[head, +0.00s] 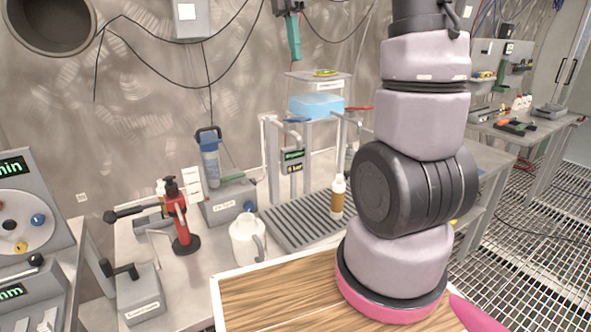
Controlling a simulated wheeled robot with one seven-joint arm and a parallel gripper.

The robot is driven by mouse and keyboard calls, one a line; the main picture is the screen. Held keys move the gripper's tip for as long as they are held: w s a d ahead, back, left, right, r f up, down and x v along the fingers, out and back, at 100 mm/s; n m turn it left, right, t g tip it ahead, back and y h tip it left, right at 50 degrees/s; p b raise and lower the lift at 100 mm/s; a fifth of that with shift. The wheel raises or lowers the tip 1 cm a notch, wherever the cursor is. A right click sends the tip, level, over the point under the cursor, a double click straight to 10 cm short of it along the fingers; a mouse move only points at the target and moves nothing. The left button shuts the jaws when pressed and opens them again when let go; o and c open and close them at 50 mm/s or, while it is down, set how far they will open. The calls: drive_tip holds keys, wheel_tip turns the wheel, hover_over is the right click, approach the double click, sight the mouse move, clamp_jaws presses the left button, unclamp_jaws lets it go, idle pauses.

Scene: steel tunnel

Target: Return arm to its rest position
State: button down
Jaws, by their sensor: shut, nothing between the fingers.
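My arm (421,125) stands on the right of the head view. It is a column of pale mauve links with a black joint in the middle. Its lowest visible part, with a pink ring, is over a wood-topped board with a pale rim (262,299). The arm rises nearly upright, and its black upper part is cut off by the top edge. My gripper is not in view, so its position and any contact are hidden.
Behind the board, a bench holds a white jug (247,240), a red-and-black bottle (181,222), a grey lever box (137,294) and a slatted drain stand (300,218). A side bench (538,130) stands right. Grated floor (535,235) there is largely clear.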

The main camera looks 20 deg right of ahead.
drive_tip(key=s+a+m+t+y, duration=0.2)
drive_tip(key=s+m+t, duration=0.8)
drive_tip(key=s+m, duration=0.6)
drive_tip(key=m, duration=0.8)
drive_tip(key=shift+s+a+f+y, duration=0.15)
drive_tip(key=shift+a+f+y, duration=0.05)
drive_tip(key=shift+y, duration=0.1)
